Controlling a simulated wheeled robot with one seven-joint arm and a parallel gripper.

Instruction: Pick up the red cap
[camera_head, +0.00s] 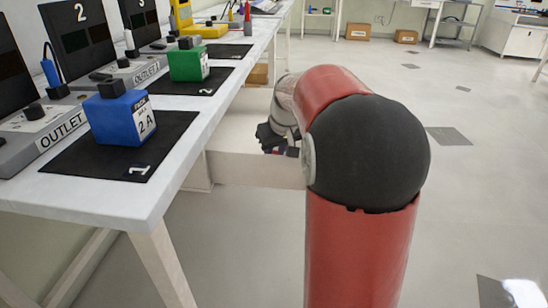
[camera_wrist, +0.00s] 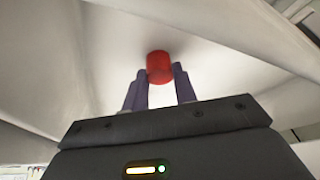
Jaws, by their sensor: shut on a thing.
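The red cap (camera_wrist: 159,67) is a small red cylinder between the tips of my gripper (camera_wrist: 160,76) in the wrist view. Both purple-grey fingers touch its sides, so the gripper is shut on it. Pale surfaces lie beyond the cap, and I see no support touching it. In the head view my arm reaches down beside the table, and its dark wrist end shows past the red link. The fingertips and the cap are hidden there.
The white table (camera_head: 100,195) runs along the left. It holds a blue block (camera_head: 118,117) on a black mat (camera_head: 75,165), a green block (camera_head: 188,64), a yellow device (camera_head: 203,29) and grey outlet panels (camera_head: 60,135). A beam crosses under the table edge. Open floor (camera_head: 470,190) lies right.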

